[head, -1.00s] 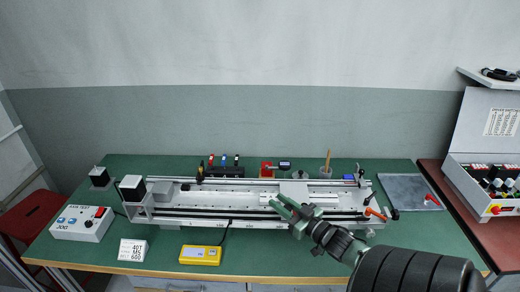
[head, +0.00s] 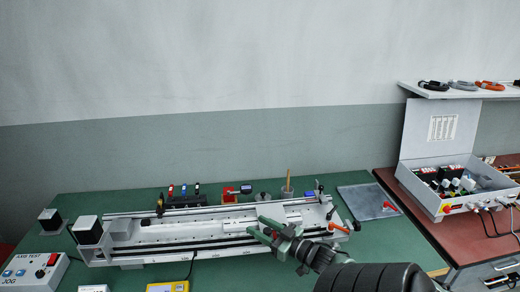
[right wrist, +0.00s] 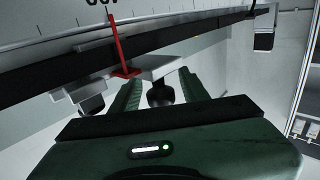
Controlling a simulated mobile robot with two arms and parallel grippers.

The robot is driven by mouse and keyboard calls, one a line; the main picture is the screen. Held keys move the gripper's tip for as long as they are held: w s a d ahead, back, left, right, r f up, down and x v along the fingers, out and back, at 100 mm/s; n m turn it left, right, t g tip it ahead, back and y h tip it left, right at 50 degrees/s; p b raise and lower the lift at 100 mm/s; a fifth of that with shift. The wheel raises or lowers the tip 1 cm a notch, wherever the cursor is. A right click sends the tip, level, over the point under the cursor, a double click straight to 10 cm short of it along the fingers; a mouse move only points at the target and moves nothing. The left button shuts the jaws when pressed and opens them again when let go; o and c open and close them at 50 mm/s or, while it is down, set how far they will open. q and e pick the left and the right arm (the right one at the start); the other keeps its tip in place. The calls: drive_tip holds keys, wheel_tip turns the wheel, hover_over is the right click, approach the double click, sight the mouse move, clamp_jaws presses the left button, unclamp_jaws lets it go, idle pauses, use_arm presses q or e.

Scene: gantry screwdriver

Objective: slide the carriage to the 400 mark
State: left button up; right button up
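The gantry rail (head: 200,230) lies along the bench, with the pale carriage (head: 281,219) on its right half. My right gripper (head: 257,229) is at the carriage's front side. In the right wrist view its two green fingers (right wrist: 158,96) stand apart, one on each side of a black round knob (right wrist: 161,93); I cannot tell whether they touch it. A red pointer (right wrist: 119,48) stands above the knob against a pale scale (right wrist: 58,22). The scale number beside the pointer is cut off, with only its last digits showing. My left gripper is not in view.
A motor block (head: 88,230) stands at the rail's left end and an orange-handled lever (head: 338,227) near its right end. A grey control box (head: 32,270) and a yellow device (head: 167,287) lie in front. A grey plate (head: 368,199) lies to the right.

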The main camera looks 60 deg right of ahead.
drive_tip(key=s+b, duration=0.1)
drive_tip(key=s, duration=0.6)
drive_tip(key=shift+s+a, duration=0.35)
drive_tip(key=shift+s, duration=0.05)
idle(0.4)
